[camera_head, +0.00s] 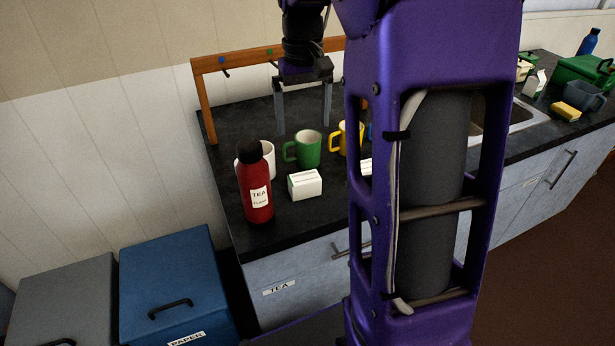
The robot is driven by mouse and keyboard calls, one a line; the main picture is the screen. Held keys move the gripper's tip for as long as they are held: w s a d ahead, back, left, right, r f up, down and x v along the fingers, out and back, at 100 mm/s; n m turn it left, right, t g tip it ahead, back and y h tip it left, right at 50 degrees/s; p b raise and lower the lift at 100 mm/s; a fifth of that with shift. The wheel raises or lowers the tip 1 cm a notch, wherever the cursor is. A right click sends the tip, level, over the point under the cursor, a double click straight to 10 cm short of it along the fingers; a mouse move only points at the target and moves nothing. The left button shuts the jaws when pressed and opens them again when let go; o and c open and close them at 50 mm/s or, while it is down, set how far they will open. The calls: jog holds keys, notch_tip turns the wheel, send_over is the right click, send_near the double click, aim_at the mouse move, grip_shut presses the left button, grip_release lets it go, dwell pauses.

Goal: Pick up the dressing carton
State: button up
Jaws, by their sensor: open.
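A small white carton (305,185) with a faint printed label stands near the front of the dark counter, just right of a red flask; I cannot read whether it is the dressing carton. Another white object (365,166) is mostly hidden behind my purple arm. A white carton (535,83) stands far right beyond the sink. My gripper (303,128) points down over the back of the counter, its two grey fingers apart with nothing between them. It is behind and above the near white carton, apart from it.
The red tea flask (256,183), white mug (268,160), green mug (307,149) and yellow mug (347,137) stand around the near carton. A wooden hook frame (203,100) rises at the back. A blue paper bin (172,280) is at lower left. My arm hides the counter's middle.

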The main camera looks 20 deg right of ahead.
jog(key=b, duration=0.1)
send_over(305, 177)
notch_tip(305, 177, down, 11)
jog(key=shift+w+a+r, duration=0.1)
jog(key=shift+r, duration=0.05)
jog(key=shift+f+b, duration=0.45)
jog(key=shift+f, duration=2.25)
jog(key=shift+c, duration=0.2)
jog(key=c, duration=1)
jog(key=shift+r, duration=0.15)
